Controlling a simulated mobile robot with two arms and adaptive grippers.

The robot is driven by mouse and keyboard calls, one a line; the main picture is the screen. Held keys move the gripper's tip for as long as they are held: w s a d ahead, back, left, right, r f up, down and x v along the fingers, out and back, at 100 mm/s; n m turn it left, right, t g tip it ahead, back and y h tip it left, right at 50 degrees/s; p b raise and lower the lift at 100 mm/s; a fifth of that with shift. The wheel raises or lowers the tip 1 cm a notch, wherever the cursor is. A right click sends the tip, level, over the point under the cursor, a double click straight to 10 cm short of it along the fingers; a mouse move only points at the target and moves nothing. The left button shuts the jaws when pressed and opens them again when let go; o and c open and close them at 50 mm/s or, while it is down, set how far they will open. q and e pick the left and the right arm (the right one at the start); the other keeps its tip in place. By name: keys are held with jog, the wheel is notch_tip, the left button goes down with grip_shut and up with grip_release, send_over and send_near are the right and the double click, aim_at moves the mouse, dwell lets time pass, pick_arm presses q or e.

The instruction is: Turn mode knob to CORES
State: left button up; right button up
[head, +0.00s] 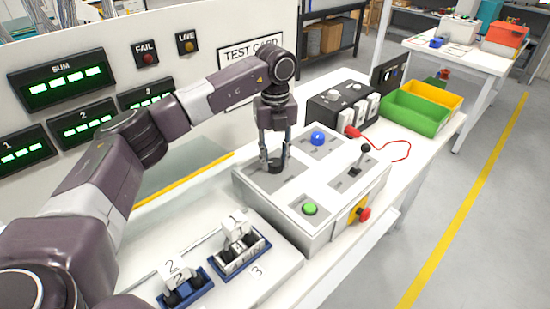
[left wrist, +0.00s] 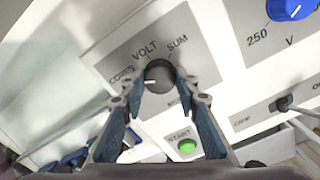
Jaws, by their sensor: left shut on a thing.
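The dark round mode knob (left wrist: 159,75) sits on a grey panel of the control box, with CORES at its left, VOLT above and SUM at its right in the left wrist view. A white mark on the knob points left, roughly to the CORES side. My left gripper (left wrist: 161,88) is shut on the knob, with a finger on each side. In the head view the left gripper (head: 274,162) reaches down from above onto the knob (head: 276,170), which is partly hidden by the fingers. My right gripper is not in view.
The control box (head: 300,235) also carries a blue knob (head: 317,138), a black lever (head: 363,156), a green START button (head: 309,208) and a red stop button (head: 363,213). Cable reels in blue holders (head: 240,255) stand in front. Green and yellow bins (head: 415,112) stand behind.

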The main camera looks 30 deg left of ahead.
aim_at(275, 161)
pick_arm(q)
jog(key=shift+w+a+r, duration=0.1)
jog(key=shift+w+r, duration=0.05)
jog(key=shift+r, duration=0.1)
jog(key=o, duration=1)
jog(key=shift+c, duration=0.2)
jog(key=shift+o, duration=0.8)
jog(key=shift+f, duration=0.15)
notch_tip(275, 161, up, 12)
